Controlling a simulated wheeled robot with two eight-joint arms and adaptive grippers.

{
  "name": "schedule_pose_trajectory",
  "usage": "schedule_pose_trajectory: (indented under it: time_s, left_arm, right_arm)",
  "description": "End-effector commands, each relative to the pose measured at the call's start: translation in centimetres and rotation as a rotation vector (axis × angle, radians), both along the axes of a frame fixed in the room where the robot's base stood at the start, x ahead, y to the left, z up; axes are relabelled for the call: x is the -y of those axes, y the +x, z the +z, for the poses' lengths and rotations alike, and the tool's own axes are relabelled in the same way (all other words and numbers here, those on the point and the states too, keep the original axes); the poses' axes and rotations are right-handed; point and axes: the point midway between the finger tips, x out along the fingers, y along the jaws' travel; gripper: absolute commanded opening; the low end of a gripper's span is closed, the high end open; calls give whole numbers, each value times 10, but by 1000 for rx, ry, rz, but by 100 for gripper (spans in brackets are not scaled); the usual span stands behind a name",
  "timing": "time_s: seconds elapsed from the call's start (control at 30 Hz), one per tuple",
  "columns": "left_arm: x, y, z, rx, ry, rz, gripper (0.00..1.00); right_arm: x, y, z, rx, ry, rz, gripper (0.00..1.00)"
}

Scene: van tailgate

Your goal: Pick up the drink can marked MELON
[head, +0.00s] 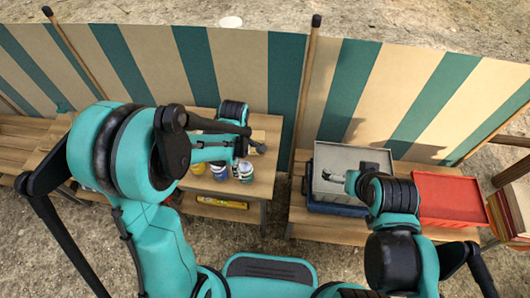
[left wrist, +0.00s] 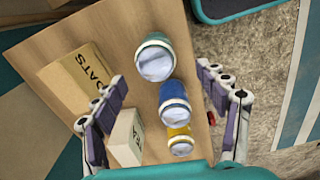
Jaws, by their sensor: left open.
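Three drink cans stand in a row on the wooden stand in the left wrist view: a green one (left wrist: 155,58), a blue one (left wrist: 174,100) and a yellow one (left wrist: 180,140). Their pale tops face the camera and I cannot read MELON on any of them. My left gripper (left wrist: 162,78) is open, with its fingers on either side of the row and nothing held. In the head view the left gripper (head: 252,147) is above the stand, near the blue can (head: 220,171). My right gripper (head: 330,176) is over a grey crate; its jaw state is unclear.
An OATS box (left wrist: 78,78) and a smaller pale box (left wrist: 126,138) stand beside the cans, close to the left finger. The grey crate (head: 352,155) and a red tray (head: 450,198) sit on the right bench. A striped windbreak (head: 235,65) stands behind.

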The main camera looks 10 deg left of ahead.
Motion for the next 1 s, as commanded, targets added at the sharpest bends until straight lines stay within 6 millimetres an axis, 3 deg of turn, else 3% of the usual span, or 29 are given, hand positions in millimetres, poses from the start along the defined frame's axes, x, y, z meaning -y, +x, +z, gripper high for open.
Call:
schedule_pose_trajectory:
  time_s: [0.43, 0.7, 0.93, 0.97, 1.0]
  left_arm:
    - [2, 0, -43, -12, 1, 32, 73]
    - [3, 1, -82, -11, 1, 32, 73]
    - [3, 0, -82, -11, 2, 32, 73]
    - [3, 0, -82, -11, 2, 32, 71]
    - [3, 0, -82, -11, 2, 31, 60]
  right_arm:
    - [0, 0, -18, 0, 0, 0, 100]
    - [0, 0, -40, 0, 0, 0, 100]
    - [0, 0, -39, 0, 0, 0, 100]
    - [0, 0, -39, 0, 0, 0, 100]
    - [0, 0, -39, 0, 0, 0, 100]
